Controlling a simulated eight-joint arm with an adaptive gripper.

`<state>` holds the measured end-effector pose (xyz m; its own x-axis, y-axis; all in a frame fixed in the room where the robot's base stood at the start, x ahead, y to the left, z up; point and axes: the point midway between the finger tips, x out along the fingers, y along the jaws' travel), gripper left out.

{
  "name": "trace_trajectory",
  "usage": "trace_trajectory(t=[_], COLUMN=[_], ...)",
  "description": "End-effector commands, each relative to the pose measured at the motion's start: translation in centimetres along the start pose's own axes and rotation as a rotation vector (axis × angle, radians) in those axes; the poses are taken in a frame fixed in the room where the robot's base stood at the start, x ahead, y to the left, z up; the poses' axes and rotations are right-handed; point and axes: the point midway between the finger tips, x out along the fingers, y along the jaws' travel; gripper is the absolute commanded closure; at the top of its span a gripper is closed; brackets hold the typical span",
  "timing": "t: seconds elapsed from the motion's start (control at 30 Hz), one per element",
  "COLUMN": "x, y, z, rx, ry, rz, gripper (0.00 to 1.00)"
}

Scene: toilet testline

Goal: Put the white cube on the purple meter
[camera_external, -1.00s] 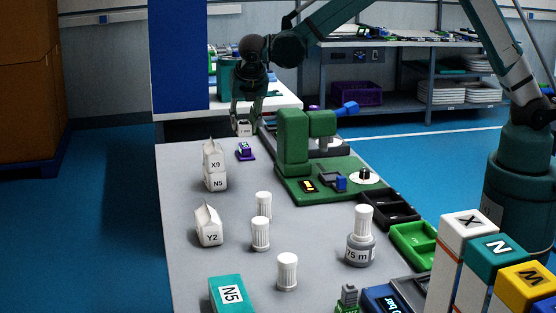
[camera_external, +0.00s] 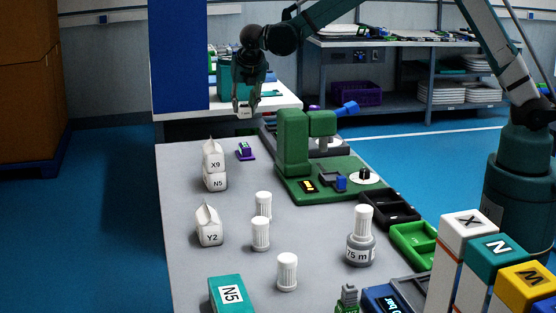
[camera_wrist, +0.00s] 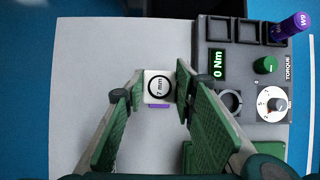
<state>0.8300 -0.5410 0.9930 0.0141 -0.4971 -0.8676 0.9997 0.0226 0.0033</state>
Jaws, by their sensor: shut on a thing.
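The white cube (camera_external: 243,112) is between the fingertips of my gripper (camera_external: 245,104), held in the air above the far end of the grey table. In the wrist view, the fingers of my gripper (camera_wrist: 159,92) are shut on the cube (camera_wrist: 158,87), and its face reads "7 mm" inside a black ring. The small purple meter (camera_external: 245,151) stands on the table below the cube, with a clear gap between them in the external view. In the wrist view only a purple strip of the meter (camera_wrist: 159,106) shows past the cube; the rest is hidden.
A green stand (camera_external: 293,145) is right of the meter. A torque tester (camera_wrist: 240,75) lies right of the cube in the wrist view. White cartons (camera_external: 214,165) stand nearer the camera.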

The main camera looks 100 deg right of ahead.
Motion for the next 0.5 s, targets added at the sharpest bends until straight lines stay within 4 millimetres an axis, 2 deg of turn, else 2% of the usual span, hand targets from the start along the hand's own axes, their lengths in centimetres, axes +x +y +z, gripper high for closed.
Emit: trace_trajectory(t=[0.17, 0.5], x=[0.6, 4.4], y=[0.0, 0.0], z=[-0.3, -2.5], rx=[0.0, 0.0], ry=[0.0, 0.0], rz=[0.0, 0.0], gripper=[0.86, 0.86])
